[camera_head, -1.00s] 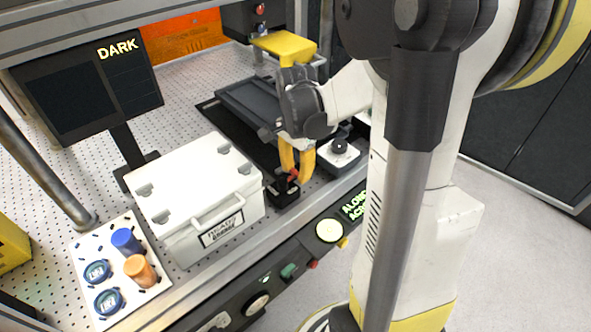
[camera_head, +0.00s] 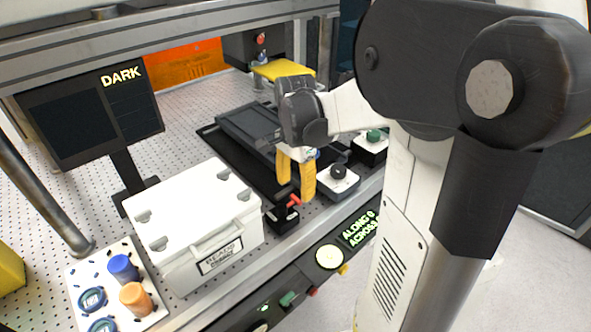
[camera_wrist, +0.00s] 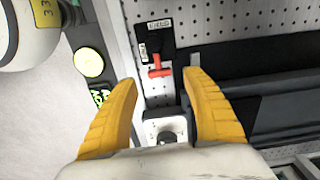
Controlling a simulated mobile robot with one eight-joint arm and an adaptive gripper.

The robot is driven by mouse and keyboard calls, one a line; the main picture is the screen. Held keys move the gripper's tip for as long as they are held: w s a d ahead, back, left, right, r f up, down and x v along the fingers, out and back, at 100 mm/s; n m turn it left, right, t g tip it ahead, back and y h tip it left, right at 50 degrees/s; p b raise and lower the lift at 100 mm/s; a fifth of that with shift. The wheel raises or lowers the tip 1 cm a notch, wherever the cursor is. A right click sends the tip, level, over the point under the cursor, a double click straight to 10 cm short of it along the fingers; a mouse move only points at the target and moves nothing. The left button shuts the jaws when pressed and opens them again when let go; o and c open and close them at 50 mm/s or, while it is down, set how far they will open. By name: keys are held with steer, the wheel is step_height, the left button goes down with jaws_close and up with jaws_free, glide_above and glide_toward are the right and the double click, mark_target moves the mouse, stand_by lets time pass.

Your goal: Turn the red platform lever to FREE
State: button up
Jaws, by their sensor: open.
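The red platform lever (camera_head: 294,201) sits on a small black base (camera_head: 284,219) at the bench's front edge, right of the white box. In the wrist view the red lever (camera_wrist: 160,71) ends in a crossbar. My gripper (camera_head: 296,190) is open and empty, pointing down just above and behind the lever. In the wrist view its yellow fingers (camera_wrist: 158,80) spread either side of the lever, with clear gaps. I see no contact.
A white box (camera_head: 195,205) stands left of the lever base. A white pad with a black knob (camera_head: 338,172) stands to the right, beside a dark rail (camera_head: 250,130). A monitor (camera_head: 88,103) reads DARK. Round buttons line the front panel (camera_head: 300,272).

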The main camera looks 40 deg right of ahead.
mark_target(296, 198)
step_height(296, 198, up, 8)
steer(key=shift+s+f, duration=0.1)
stand_by(0.6)
